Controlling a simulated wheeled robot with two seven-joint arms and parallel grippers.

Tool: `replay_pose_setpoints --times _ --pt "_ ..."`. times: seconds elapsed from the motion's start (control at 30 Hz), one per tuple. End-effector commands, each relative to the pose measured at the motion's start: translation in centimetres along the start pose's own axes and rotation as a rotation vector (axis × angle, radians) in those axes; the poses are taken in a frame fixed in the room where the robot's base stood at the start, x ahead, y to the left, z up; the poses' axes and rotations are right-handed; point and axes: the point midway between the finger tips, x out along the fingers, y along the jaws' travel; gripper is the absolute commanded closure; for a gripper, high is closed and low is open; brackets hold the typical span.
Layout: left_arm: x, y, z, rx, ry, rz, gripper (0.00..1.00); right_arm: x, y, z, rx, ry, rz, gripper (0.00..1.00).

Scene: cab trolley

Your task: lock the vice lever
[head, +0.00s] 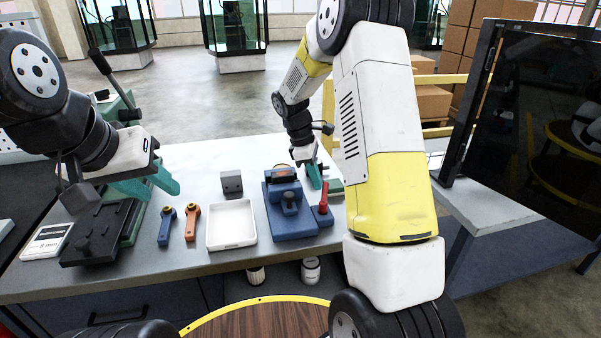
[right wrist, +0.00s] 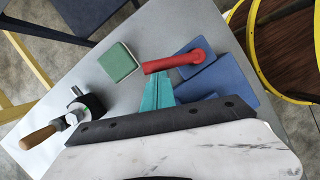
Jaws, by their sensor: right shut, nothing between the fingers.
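The blue vice (head: 290,222) sits on the grey table near its right end. Its red lever (head: 324,200) stands at the vice's right side and points away from the front edge.
A white tray (head: 231,244), a grey block (head: 231,184) and blue (head: 166,226) and orange (head: 191,222) handled pieces lie left of the vice. A green block (right wrist: 118,62) and a wooden-handled tool (right wrist: 50,131) are near my right gripper. A dark monitor (head: 535,120) stands right.

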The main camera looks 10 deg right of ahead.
Motion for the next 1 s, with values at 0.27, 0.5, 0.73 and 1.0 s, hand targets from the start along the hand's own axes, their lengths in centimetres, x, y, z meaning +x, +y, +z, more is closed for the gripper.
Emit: replay_pose_setpoints --times 0.27,0.5,0.73,1.0 --pt "0.0 0.0 0.0 0.0 0.0 0.0 0.64 0.6 0.6 1.8 0.254 -0.002 -0.079 1.0" --pt "0.0 0.0 0.0 0.0 0.0 0.0 0.64 1.1 0.6 3.3 0.472 -0.002 -0.147 1.0" --pt "0.0 0.0 0.0 0.0 0.0 0.0 0.64 1.5 0.3 4.7 0.68 -0.002 -0.211 1.0" --pt "0.0 0.0 0.0 0.0 0.0 0.0 0.64 1.9 -0.4 6.1 0.903 -0.003 -0.28 1.0"
